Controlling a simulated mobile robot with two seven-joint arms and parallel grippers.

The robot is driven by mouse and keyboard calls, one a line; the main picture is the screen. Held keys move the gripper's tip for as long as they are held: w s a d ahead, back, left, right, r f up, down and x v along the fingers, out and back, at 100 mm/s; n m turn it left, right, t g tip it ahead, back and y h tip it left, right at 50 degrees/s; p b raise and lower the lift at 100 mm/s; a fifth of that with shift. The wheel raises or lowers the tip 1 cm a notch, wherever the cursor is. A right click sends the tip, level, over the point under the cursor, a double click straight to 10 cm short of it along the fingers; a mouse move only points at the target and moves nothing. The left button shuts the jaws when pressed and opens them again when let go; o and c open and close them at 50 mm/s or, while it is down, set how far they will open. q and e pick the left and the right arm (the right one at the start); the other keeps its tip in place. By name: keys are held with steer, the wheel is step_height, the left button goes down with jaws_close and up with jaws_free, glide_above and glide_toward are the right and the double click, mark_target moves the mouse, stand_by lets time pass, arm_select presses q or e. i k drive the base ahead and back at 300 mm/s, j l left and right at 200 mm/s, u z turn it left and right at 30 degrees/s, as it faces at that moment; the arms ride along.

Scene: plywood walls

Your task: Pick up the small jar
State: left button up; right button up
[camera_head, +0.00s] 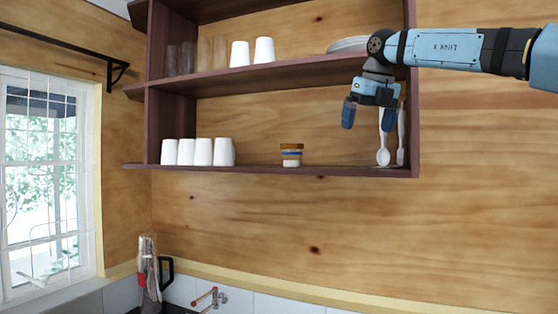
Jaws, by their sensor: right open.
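The small jar (291,156) stands upright on the lower shelf, near its middle. It has a brown lid, a white body and a blue and yellowish band. My right gripper (368,117) hangs from the arm that comes in from the right, in front of the shelf unit. It is open and empty, pointing down, to the right of the jar and higher than it. The gripper and the jar are apart. My left gripper is not in view.
White cups (200,152) stand in a row left of the jar. White spoons (383,150) hang behind and right of my gripper. The upper shelf (270,74) holds cups, glasses and plates (348,45). The shelf beside the jar is clear. A window (40,180) is at left.

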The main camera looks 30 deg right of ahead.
mark_target(291, 158)
steer(key=i, duration=1.1)
